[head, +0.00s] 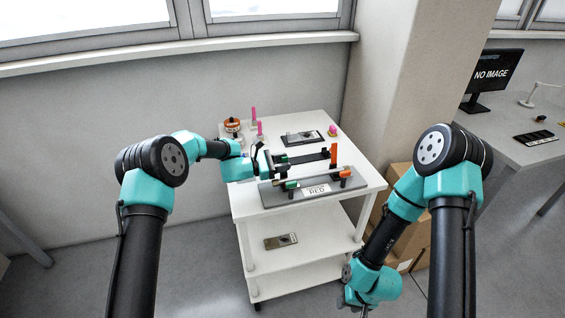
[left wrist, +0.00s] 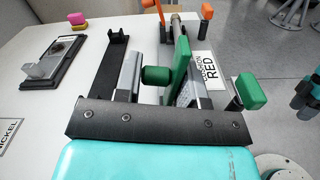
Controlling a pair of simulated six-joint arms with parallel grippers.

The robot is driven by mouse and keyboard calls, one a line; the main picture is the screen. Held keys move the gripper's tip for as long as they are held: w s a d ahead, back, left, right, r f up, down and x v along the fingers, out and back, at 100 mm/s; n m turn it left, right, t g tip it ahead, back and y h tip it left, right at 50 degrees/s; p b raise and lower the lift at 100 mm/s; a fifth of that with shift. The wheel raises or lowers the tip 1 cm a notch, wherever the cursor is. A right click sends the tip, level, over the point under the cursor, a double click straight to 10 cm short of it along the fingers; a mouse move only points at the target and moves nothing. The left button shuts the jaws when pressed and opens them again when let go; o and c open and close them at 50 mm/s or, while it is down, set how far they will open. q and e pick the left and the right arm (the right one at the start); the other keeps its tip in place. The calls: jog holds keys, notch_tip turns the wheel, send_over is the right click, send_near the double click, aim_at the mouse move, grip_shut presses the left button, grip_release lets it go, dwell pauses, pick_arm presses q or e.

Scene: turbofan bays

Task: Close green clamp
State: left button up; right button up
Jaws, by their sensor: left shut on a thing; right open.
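The green clamp (head: 291,185) is at the left end of a grey fixture plate (head: 272,197) on the white cart. In the left wrist view its green upright lever (left wrist: 181,58) stands beside my right-hand finger, and a green knob (left wrist: 156,75) lies between the fingers. Another green block (left wrist: 250,91) sits to the right, outside the fingers. My left gripper (head: 280,163) is shut on the green clamp; the exact contact is partly hidden. My right gripper (head: 352,298) is open and low at the bottom of the head view, away from the cart.
A "RED" label (head: 316,190) is on the plate. Behind are a dark tray (head: 303,138), pink pieces (head: 254,114) and an orange-and-white part (head: 232,126). Cardboard boxes (head: 408,236) stand right of the cart.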

pick_arm(q)
jog(key=shift+w+a, duration=0.1)
grip_shut()
jog(key=shift+r, duration=0.1)
jog(key=shift+s+m, duration=0.2)
jog(key=shift+m, duration=0.5)
jog(key=o, duration=0.7)
grip_release()
jog(key=shift+c, duration=0.2)
jog(key=shift+o, duration=1.2)
jog(key=shift+s, duration=0.1)
jog(key=v, duration=1.7)
